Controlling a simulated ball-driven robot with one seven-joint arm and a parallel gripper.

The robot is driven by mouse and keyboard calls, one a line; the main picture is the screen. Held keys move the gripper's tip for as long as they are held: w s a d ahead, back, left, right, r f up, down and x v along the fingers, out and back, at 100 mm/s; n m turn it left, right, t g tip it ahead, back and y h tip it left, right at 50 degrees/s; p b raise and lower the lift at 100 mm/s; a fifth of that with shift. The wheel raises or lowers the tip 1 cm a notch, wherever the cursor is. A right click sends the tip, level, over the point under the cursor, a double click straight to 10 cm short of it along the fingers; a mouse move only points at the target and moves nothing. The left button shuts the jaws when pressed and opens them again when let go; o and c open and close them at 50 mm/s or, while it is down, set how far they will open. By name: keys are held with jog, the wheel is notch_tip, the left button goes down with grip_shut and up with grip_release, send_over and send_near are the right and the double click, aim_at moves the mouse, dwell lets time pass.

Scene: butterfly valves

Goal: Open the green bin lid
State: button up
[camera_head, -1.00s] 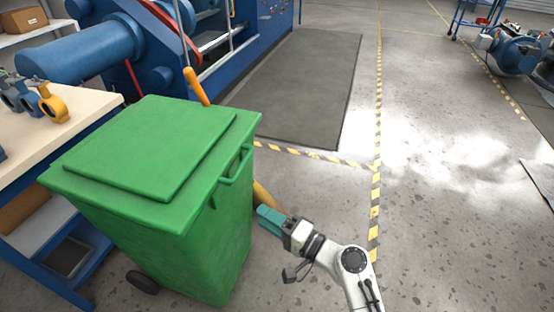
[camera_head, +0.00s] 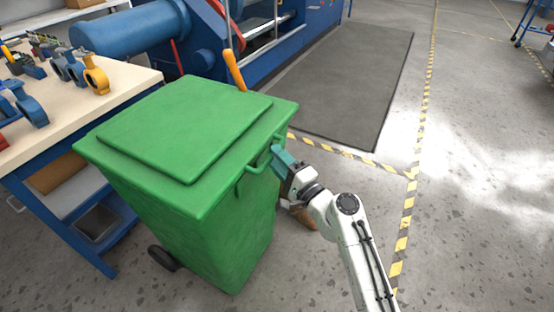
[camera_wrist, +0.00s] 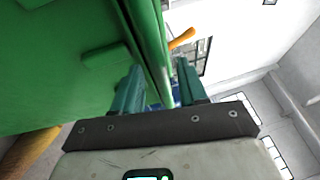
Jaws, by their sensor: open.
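The green bin (camera_head: 225,235) stands upright with its green lid (camera_head: 190,115) lying shut on top. A green bar handle (camera_head: 258,163) sticks out from the lid's right edge. My gripper (camera_head: 277,158) is at that handle, with its teal fingers open. In the wrist view, a thin green edge (camera_wrist: 150,50) of the bin runs between the two open fingers of my gripper (camera_wrist: 160,78). The green bin wall (camera_wrist: 60,60) fills the left of that view. I cannot tell whether either finger touches the green edge.
A workbench (camera_head: 125,85) with blue and yellow valves stands left of the bin. A blue machine (camera_head: 205,40) and an orange handle (camera_head: 234,70) are behind it. A dark mat (camera_head: 350,85) and open floor lie to the right.

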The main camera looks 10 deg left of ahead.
jog(key=shift+w+a+r, duration=0.1)
jog(key=shift+w+a, duration=0.1)
jog(key=shift+a, duration=0.05)
jog(key=shift+c, duration=0.2)
grip_shut()
dwell(0.4)
